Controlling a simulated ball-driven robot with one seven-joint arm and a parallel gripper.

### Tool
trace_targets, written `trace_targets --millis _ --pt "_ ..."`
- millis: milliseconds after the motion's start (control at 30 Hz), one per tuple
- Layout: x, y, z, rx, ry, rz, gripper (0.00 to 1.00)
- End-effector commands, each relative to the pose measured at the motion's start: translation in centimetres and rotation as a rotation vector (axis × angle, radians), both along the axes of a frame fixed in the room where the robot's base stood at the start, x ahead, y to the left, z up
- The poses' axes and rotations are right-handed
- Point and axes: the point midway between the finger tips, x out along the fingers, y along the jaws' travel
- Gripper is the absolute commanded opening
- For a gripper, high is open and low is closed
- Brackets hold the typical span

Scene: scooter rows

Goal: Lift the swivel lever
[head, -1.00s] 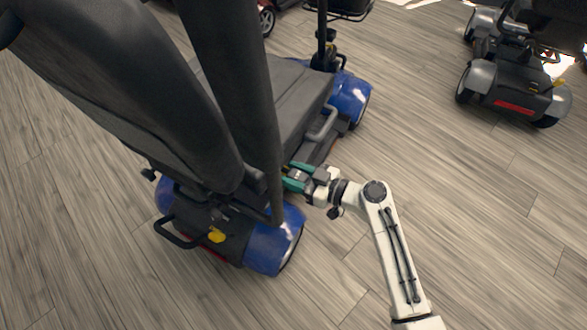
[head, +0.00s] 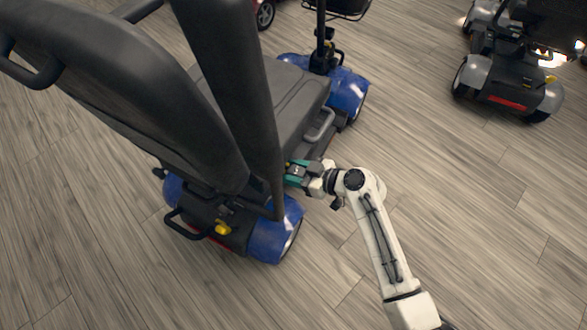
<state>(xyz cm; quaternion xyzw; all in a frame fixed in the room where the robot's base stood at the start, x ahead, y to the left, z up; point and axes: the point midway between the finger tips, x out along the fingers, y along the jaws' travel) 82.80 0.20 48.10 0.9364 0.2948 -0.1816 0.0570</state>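A blue scooter (head: 271,232) with a dark grey seat (head: 262,98) stands at the left and middle. A grey looped handle (head: 319,127) shows at the seat's right side; I cannot tell whether it is the swivel lever. My gripper (head: 289,174), with green finger parts, is at the scooter's right side, under the seat edge and close to the armrest. Its fingertips are partly hidden beside the scooter, so I cannot tell whether it is open or shut, or whether it touches a lever.
The scooter's armrest (head: 245,100) and seat back (head: 110,85) stand high to the left of my gripper. A grey and black scooter (head: 507,88) stands at the upper right. The wood-look floor (head: 480,210) is clear on the right.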

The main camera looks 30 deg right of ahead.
Motion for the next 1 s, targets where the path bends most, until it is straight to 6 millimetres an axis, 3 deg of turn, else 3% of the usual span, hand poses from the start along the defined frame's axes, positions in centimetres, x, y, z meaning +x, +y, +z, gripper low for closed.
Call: trace_targets --millis 167,533,1000 --pt "0.0 0.0 0.0 0.001 0.0 0.0 0.63" --pt "-0.6 -0.5 0.5 0.003 -0.003 -0.004 0.64" --pt "-6.8 -4.8 3.5 0.002 -0.002 -0.002 0.64"
